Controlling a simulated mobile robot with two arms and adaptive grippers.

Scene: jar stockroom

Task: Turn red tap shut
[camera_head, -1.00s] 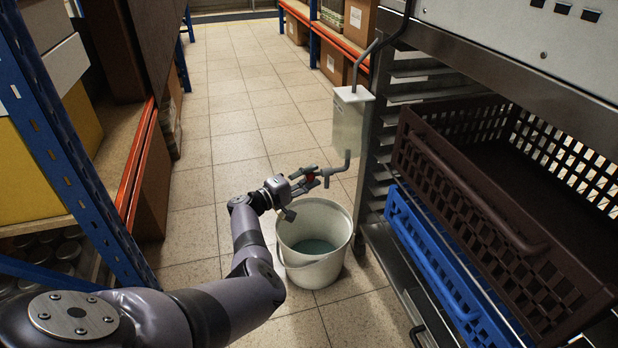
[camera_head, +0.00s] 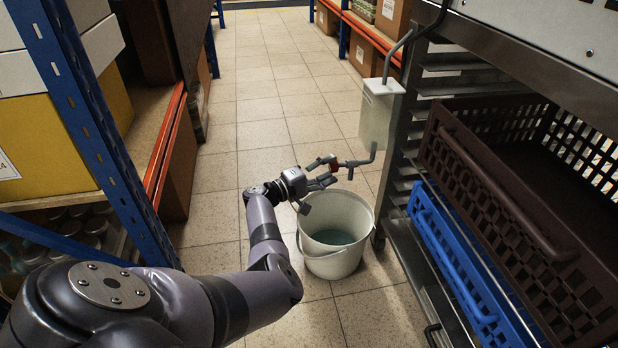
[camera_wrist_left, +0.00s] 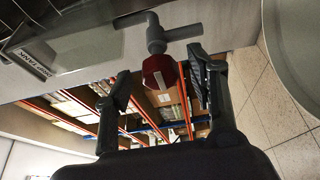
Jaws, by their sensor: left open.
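The red tap handle (camera_head: 334,163) sits on a grey tap pipe (camera_head: 358,162) above the white bucket. My left gripper (camera_head: 324,172) is open at the handle, its fingers on either side of it. In the left wrist view the red handle (camera_wrist_left: 160,73) shows between the two spread fingertips (camera_wrist_left: 160,80), with a pale stripe on its face. Gaps show between handle and fingers there, so it is not gripped. My right gripper is not in view.
The white bucket (camera_head: 310,252) with bluish liquid stands on the floor below the tap. A pale tank (camera_head: 378,118) is beside the metal rack with a brown crate (camera_head: 500,195) and blue crate (camera_head: 450,262). A blue shelf post (camera_head: 90,120) stands left.

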